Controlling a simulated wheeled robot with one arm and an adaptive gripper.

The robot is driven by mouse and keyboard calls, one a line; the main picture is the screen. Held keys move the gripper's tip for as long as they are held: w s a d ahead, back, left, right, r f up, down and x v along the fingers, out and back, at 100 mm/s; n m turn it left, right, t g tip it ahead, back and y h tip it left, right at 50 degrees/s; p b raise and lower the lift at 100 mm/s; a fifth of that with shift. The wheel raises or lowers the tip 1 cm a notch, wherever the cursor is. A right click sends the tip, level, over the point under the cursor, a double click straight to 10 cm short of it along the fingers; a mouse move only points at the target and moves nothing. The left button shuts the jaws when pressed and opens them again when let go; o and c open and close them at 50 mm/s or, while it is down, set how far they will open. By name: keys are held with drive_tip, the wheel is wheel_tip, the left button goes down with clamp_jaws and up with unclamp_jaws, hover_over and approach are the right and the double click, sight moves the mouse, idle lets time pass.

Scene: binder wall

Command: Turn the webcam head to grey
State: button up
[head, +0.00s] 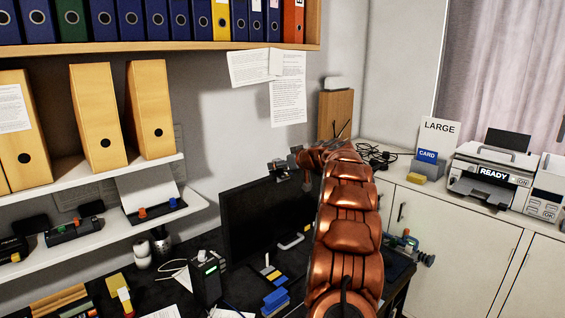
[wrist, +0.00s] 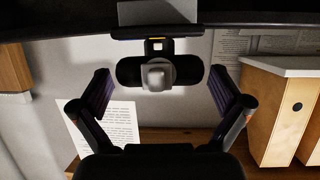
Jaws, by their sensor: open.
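The webcam head (wrist: 128,72) is a dark, rounded bar with a pale grey knob (wrist: 157,76) at its middle. It sits at the edge of the black monitor (head: 262,215). My gripper (wrist: 161,84) is open, with one finger on each side of the webcam head and visible gaps to both. In the head view my arm hides part of the monitor, and the webcam is too small there to make out clearly.
A shelf with beige binders (head: 145,110) stands left of the monitor. Papers (head: 288,90) hang on the wall behind. The desk holds a dark card-like box (head: 207,280) and small coloured blocks (head: 275,300). A printer (head: 485,180) stands on the right cabinet.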

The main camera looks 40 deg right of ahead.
drive_tip(key=c, duration=1)
drive_tip(key=b, duration=0.4)
drive_tip(key=shift+a+f+m+h, duration=0.1)
drive_tip(key=shift+f+m+h, duration=0.2)
drive_tip(key=shift+f+h, duration=0.1)
drive_tip(key=b, duration=0.2)
drive_tip(key=m+h+b, duration=0.1)
drive_tip(key=b, duration=0.1)
drive_tip(key=shift+r+g, duration=0.25)
drive_tip(key=shift+g, duration=0.15)
drive_tip(key=shift+r+m+h, duration=0.1)
drive_tip(key=shift+m+h, duration=0.7)
drive_tip(key=shift+h, duration=0.1)
drive_tip(key=m+g+h+p, duration=0.1)
drive_tip(key=p, duration=0.2)
drive_tip(key=shift+r, duration=0.3)
drive_tip(key=shift+f+m+h+p, duration=0.1)
drive_tip(key=shift+m+h+p, duration=0.35)
drive_tip(key=shift+p, duration=0.5)
drive_tip(key=shift+f+m+g+h+p, duration=0.25)
drive_tip(key=shift+m+g+h+p, duration=0.25)
drive_tip(key=shift+p, duration=0.9)
